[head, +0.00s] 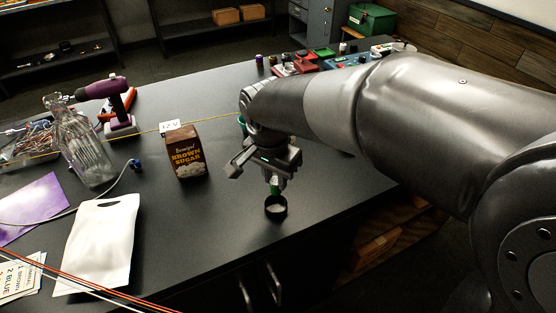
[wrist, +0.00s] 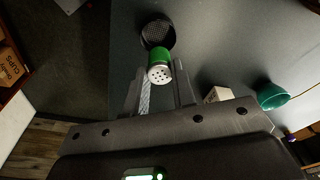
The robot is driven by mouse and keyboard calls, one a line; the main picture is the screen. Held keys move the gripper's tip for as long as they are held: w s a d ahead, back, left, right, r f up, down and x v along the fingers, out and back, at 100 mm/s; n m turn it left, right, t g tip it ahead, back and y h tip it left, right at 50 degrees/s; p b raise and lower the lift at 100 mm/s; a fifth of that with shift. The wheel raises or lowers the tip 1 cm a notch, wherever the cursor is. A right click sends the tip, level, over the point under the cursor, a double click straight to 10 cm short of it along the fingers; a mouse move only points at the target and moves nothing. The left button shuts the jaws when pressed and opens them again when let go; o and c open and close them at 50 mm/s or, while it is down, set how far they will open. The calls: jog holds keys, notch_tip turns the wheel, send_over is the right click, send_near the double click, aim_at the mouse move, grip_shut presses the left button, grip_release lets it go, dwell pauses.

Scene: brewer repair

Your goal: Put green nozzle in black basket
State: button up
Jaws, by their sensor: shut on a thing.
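The green nozzle (wrist: 161,67) has a green body and a pale end with small holes. In the wrist view it sits between the fingers of my gripper (wrist: 160,90), which is shut on it. In the head view the green nozzle (head: 274,187) shows just below my gripper (head: 276,178). The black basket (head: 276,208) is a small round cup on the table near its front edge. In the wrist view the basket (wrist: 157,34) has a mesh bottom, and the nozzle overlaps its rim. I cannot tell whether they touch.
A brown sugar box (head: 186,152) stands left of my gripper. A white bag (head: 100,238), a glass bottle (head: 82,147) and a purple drill (head: 112,92) are farther left. A green bowl (wrist: 273,96) shows at the right in the wrist view. The table around the basket is clear.

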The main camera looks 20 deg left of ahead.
aim_at(275, 193)
jog(key=shift+f, duration=3.4)
jog(key=o, duration=1.1)
jog(key=shift+c, duration=0.2)
jog(key=shift+r, duration=0.1)
notch_tip(275, 193, up, 7)
jog(key=shift+f, duration=0.1)
